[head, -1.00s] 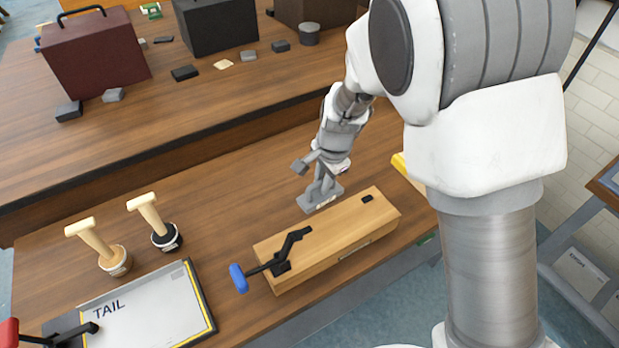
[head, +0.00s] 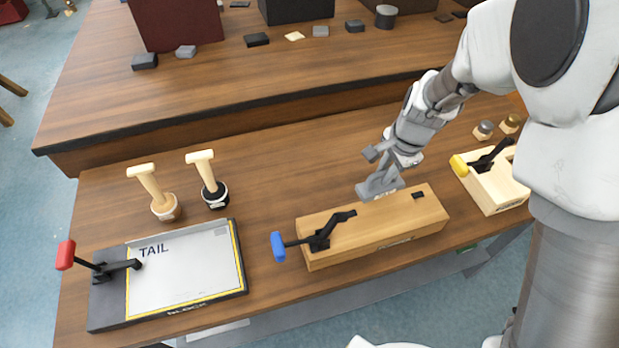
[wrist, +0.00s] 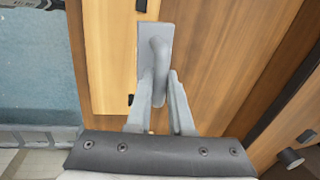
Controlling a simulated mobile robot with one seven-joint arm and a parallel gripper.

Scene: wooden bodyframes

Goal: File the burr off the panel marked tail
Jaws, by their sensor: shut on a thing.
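The panel marked TAIL (head: 190,275) is a pale sheet with a yellow edge on a dark base at the front left of the bench. A red-handled clamp (head: 100,262) stands at its left end, its arm reaching over the panel. No burr can be made out. My gripper (head: 385,172) is shut on the handle of a grey flat-soled tool (head: 378,189), well to the right of the panel. The tool is just behind the wooden block (head: 400,226); contact is unclear. The wrist view shows the tool's sole and handle (wrist: 126,50) between my fingers (wrist: 158,88).
The block bears a blue-handled clamp (head: 315,240). Two wooden-handled tools in round holders, one pale (head: 150,190) and one black (head: 206,180), stand behind the panel. A yellow-handled clamp fixture (head: 490,180) is at right. A raised shelf (head: 270,95) runs behind.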

